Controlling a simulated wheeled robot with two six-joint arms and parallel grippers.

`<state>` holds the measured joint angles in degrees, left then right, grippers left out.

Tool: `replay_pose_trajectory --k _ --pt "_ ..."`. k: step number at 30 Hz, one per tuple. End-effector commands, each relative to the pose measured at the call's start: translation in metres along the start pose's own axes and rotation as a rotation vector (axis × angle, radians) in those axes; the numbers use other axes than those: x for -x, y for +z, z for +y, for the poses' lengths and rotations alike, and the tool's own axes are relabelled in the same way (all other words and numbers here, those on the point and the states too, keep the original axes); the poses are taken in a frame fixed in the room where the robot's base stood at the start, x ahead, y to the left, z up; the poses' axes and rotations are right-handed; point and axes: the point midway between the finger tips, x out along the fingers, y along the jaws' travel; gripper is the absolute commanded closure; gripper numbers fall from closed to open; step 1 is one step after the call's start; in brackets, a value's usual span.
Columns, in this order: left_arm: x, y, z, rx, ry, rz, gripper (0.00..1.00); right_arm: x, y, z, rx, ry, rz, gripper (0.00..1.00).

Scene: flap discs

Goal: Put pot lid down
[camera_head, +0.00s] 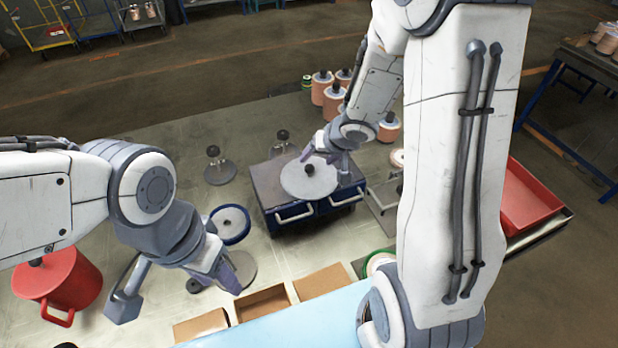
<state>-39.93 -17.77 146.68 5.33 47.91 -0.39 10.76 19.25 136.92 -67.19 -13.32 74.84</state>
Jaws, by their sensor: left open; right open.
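A grey round disc with a dark knob (296,187), which looks like a pot lid, lies flat on top of a dark blue box (265,185) with light handles. My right gripper (327,162) is open at the far right edge of this disc, its fingers spread; I cannot tell if they touch it. A red pot (72,280) with a red lid and dark knob stands at the left, partly behind my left arm. My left gripper (178,292) is open and empty over the table, right of the red pot.
Similar knobbed discs (220,172) stand on the table (130,175) behind. A blue-rimmed disc (230,225) lies left of the box. Cardboard boxes (322,282) line the front. Copper-coloured spools (333,102) stand at the back. A red bin (525,200) is at right.

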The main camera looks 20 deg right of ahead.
Motion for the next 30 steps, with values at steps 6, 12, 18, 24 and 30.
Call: replay_pose_trajectory --k 6,12,18,24,30 --pt "-0.017 0.001 -0.001 0.003 0.0 0.0 0.5 -0.026 0.001 0.001 0.001 0.0 0.0 0.29" --pt "-0.036 0.002 -0.003 0.006 0.0 0.0 0.5 -0.052 0.004 0.004 0.003 0.001 -0.001 0.29" --pt "-0.047 0.003 -0.003 0.009 0.0 0.0 0.5 -0.074 0.003 0.004 0.003 0.001 -0.001 0.29" --pt "-0.045 0.002 -0.003 0.009 0.0 0.0 0.5 -0.072 0.002 0.003 0.003 0.001 0.0 0.29" --pt "-0.045 0.002 -0.003 0.008 0.0 0.0 0.5 -0.072 0.002 0.003 0.003 0.001 0.0 1.0"
